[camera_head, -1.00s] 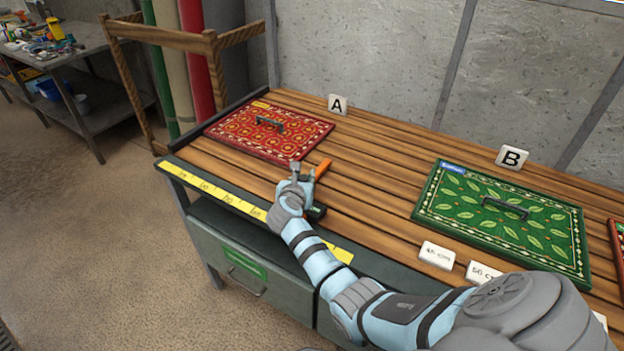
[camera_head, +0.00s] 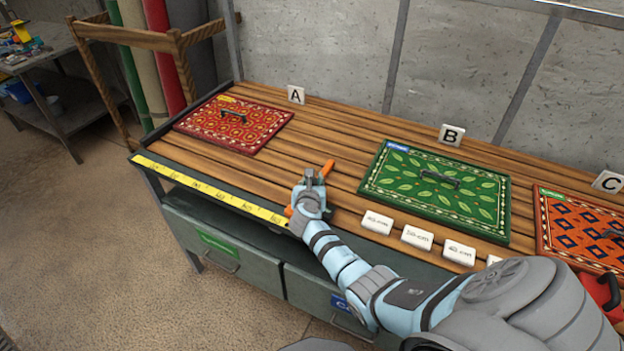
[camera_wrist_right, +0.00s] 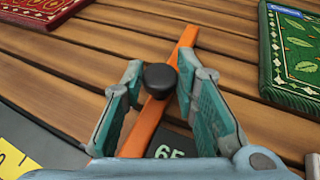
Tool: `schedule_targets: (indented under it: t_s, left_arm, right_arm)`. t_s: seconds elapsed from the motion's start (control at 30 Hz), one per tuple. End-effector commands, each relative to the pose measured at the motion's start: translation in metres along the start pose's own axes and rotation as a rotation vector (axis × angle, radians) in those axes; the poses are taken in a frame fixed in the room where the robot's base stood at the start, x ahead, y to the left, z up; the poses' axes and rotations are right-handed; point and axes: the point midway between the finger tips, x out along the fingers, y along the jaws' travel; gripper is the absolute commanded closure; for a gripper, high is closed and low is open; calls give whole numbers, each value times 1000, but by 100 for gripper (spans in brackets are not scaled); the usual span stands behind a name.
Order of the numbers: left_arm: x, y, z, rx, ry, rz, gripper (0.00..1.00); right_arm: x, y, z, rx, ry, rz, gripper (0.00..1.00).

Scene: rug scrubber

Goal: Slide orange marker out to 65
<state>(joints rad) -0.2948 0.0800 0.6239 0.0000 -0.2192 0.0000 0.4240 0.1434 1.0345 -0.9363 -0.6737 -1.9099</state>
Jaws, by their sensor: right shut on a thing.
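The orange marker (camera_head: 328,168) is a narrow bar lying across the front of the slatted bench top. In the right wrist view the bar (camera_wrist_right: 187,38) carries a black knob (camera_wrist_right: 160,78). My right gripper (camera_head: 312,178) is shut on this knob, one finger on each side. A dark plate reading 65 (camera_wrist_right: 168,150) shows beside the near part of the bar, partly cut off by my gripper. The yellow measuring tape (camera_head: 210,190) runs along the bench's front edge, and its visible right end is by the gripper. My left gripper is not in view.
A red rug sample (camera_head: 235,123) lies left by sign A (camera_head: 296,94). A green one (camera_head: 436,190) lies right by sign B (camera_head: 451,134), with white cards (camera_head: 377,222) in front. An orange one (camera_head: 580,235) lies by sign C (camera_head: 608,181). Slats around the marker are clear.

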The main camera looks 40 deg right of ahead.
Motion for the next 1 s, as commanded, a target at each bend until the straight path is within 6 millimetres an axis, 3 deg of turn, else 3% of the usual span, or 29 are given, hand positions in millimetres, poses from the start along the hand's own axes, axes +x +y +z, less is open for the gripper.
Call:
schedule_targets:
  t_s: [0.17,0.2,0.3,0.67,0.77,1.0]
  left_arm:
    - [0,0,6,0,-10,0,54]
    - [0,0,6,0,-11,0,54]
    - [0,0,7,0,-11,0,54]
    - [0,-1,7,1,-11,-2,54]
    - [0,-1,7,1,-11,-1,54]
    - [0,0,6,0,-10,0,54]
  right_arm:
    - [0,0,-2,-1,2,-1,100]
    - [0,0,-2,-1,2,0,67]
    - [0,1,-1,-1,2,0,55]
    - [-6,2,-1,-1,-1,2,55]
    - [-21,2,-2,0,-1,2,55]
    - [-87,2,-2,1,3,3,55]
